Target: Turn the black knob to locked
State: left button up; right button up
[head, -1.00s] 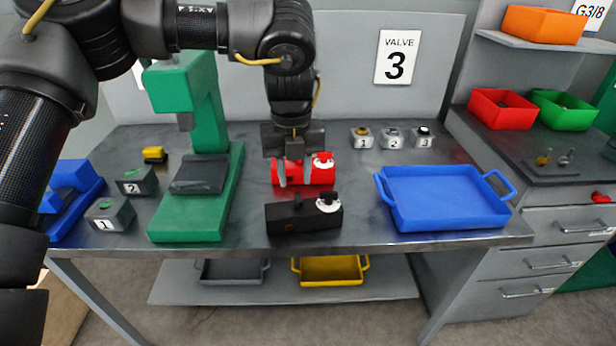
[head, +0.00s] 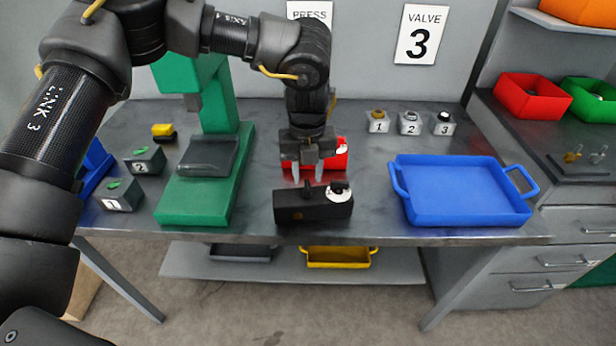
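The black block (head: 298,208) lies near the table's front edge. On its right end is a white dial with a black knob (head: 339,187) on top. My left gripper (head: 307,171) points down just above and behind the black block, left of the knob. Its two light fingers are apart with nothing seen between them. A red block (head: 334,154) with a white dial stands behind the gripper, which partly hides it. Which way the black knob points is too small to tell. My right gripper is not in view.
A blue tray (head: 461,222) stands to the right. The green press (head: 187,205) stands to the left, with grey blocks 1 (head: 119,196) and 2 (head: 146,161) beyond it. Several small numbered holders (head: 410,124) stand at the back right. Bare table lies between block and tray.

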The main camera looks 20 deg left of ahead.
aim_at(308, 189)
pick_arm(q)
jog(key=shift+f, duration=1.3)
jog(key=shift+c, duration=0.4)
grip_shut()
